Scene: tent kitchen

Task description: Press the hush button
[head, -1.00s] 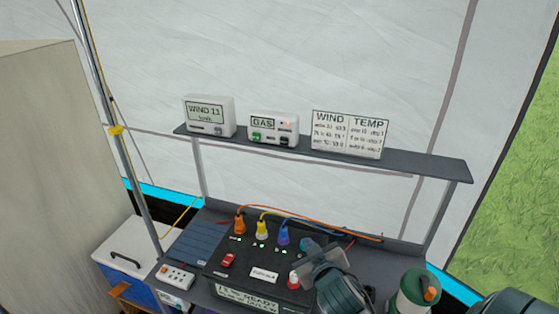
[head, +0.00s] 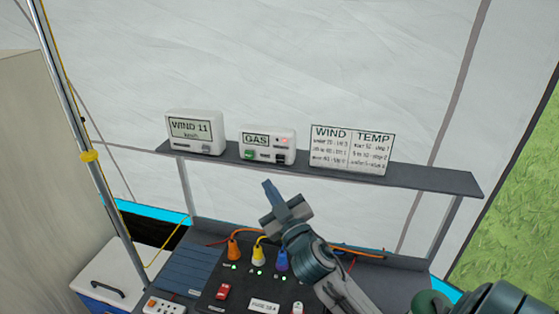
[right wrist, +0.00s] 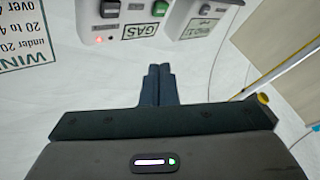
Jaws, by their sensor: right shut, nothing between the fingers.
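The white GAS box (head: 267,140) stands on the shelf between two other displays. It has a green button (head: 249,155) at its lower left, a dark button (head: 281,158) at its lower right and a lit red light (head: 285,141). The button labels are too small to read, so I cannot tell which is the hush button. The right wrist view shows the GAS box (right wrist: 130,25) upside down, with the dark button (right wrist: 110,9) and green button (right wrist: 159,8). My right gripper (head: 268,186) is shut and empty, apart from the box, its tips showing below the shelf edge. My left gripper is not in view.
A WIND display (head: 194,132) stands left of the GAS box, and a WIND/TEMP card (head: 350,150) right of it. The grey shelf (head: 430,180) runs beneath them. Below is a black power panel (head: 238,292) with orange, yellow and blue plugs. A pole (head: 85,140) stands at left.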

